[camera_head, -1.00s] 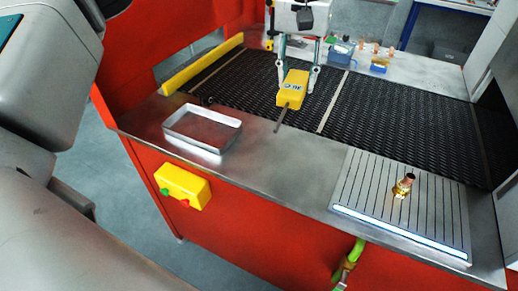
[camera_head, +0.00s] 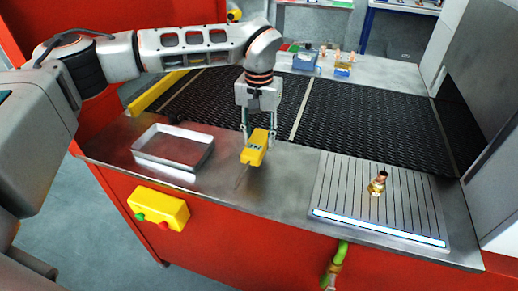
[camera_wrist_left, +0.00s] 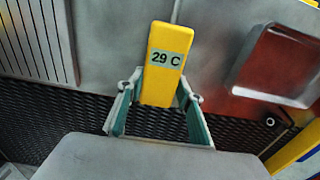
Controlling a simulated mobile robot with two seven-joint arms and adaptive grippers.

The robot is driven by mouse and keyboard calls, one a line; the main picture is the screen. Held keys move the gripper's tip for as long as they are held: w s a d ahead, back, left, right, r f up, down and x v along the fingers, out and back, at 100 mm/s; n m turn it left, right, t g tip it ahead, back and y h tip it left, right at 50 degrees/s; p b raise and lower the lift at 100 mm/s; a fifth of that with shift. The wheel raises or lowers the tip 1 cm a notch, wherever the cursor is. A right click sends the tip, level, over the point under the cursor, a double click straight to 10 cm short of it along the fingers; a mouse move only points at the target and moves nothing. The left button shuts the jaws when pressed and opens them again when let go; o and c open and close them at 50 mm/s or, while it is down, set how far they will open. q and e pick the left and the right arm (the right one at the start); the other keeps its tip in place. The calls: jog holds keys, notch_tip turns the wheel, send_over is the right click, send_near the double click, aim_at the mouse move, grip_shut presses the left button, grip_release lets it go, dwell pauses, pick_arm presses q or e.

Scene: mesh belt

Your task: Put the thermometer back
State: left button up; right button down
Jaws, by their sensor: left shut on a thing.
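The yellow thermometer (camera_head: 254,150) has a small display and a thin metal probe pointing down toward the front of the steel worktop. My left gripper (camera_head: 259,132) is shut on its body, one finger on each side, near the worktop's front strip. In the left wrist view the thermometer (camera_wrist_left: 163,55) sits between the fingers (camera_wrist_left: 154,98), and its display reads 29 C. I cannot tell whether the probe tip touches the worktop. An empty shallow metal tray (camera_head: 165,166) lies to its left; it also shows in the left wrist view (camera_wrist_left: 262,98). My right gripper is out of view.
A slotted plate (camera_head: 335,195) bearing a brass fitting (camera_head: 378,183) lies to the right. The dark mesh belt (camera_head: 345,112) runs behind. Blue boxes (camera_head: 305,59) and small fittings stand at the back. A yellow button box (camera_head: 159,207) is on the red front.

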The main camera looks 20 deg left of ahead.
aim_at(259, 150)
pick_arm(q)
jog(key=shift+f, duration=2.3)
jog(key=shift+f, duration=0.15)
jog(key=o, duration=1.2)
notch_tip(259, 150, up, 12)
jog(key=shift+r, duration=0.15)
jog(key=shift+s, duration=0.15)
